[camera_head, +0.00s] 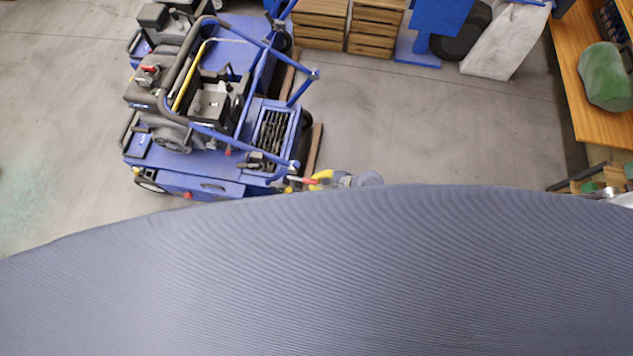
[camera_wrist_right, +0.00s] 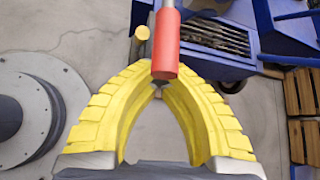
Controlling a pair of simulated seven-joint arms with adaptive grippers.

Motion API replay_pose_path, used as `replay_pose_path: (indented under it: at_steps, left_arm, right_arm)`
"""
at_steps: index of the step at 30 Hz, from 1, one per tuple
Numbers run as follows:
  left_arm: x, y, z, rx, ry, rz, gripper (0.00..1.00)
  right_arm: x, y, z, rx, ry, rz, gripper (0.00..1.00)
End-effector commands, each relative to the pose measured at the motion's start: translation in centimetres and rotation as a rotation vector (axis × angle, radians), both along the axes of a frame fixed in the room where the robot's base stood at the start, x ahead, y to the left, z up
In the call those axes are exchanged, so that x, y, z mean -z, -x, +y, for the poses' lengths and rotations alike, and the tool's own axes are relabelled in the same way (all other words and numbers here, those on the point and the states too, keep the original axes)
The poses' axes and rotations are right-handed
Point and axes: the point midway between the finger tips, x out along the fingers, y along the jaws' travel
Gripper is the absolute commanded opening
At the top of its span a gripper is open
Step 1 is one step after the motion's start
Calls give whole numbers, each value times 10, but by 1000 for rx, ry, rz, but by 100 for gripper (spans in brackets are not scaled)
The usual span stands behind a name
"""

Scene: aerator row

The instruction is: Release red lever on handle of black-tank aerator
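A blue aerator (camera_head: 185,183) with black parts on top stands at the left in the head view. Its blue tubular handle reaches toward my right gripper (camera_head: 318,180), which has yellow fingers. A small red lever (camera_head: 303,181) shows beside the fingers. In the right wrist view the red lever (camera_wrist_right: 165,45) points down over the tips of the yellow fingers (camera_wrist_right: 156,82). The fingers form an arch and their tips come together behind the lever's end. The lever covers the tips, so I cannot tell whether they grip it. My left gripper is out of view.
A second blue machine (camera_head: 225,25) stands close behind. Wooden crates (camera_head: 320,22), a white sack (camera_head: 508,40) and a wooden shelf (camera_head: 565,70) with a green object (camera_head: 605,78) lie to the right. A large grey-blue curved surface fills the lower head view. Open floor (camera_head: 440,125) lies between.

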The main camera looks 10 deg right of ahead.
Motion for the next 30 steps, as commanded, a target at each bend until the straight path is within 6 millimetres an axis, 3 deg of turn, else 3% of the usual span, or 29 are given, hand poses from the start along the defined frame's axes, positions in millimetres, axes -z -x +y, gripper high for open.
replay_pose_path:
  at_steps: [10, 30]
  left_arm:
    - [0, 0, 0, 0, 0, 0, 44]
    - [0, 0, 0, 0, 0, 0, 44]
  right_arm:
    - [-18, 5, 1, -1, -1, 0, 0]
    - [-22, 5, 0, 2, 11, 5, 0]
